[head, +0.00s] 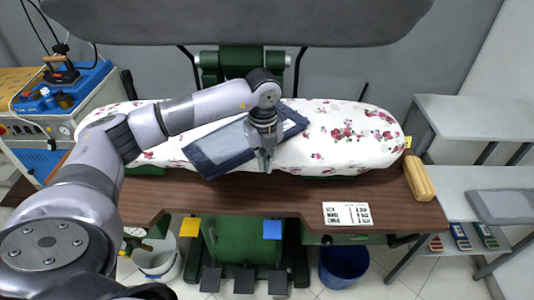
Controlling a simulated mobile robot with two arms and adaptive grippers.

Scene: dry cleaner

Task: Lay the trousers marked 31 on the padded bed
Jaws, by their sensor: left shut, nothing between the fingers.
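A folded dark navy pair of trousers (220,148) lies slantwise on the padded bed (345,133), which has a white cover with red flowers. No number can be read on the trousers. My left arm crosses over the bed from the left. My left gripper (263,163) points down over the front edge of the trousers, shut and empty. I cannot tell if its fingertips touch the cloth. The gripper and forearm hide part of the trousers. My right gripper is not in view.
A brown wooden ledge (270,203) runs along the front of the bed, with a printed card (347,214) and a wooden-backed brush (418,178) on it. A grey shelf unit (477,116) stands at right, holding grey folded cloth (502,205). A padded upper plate (240,18) overhangs the bed.

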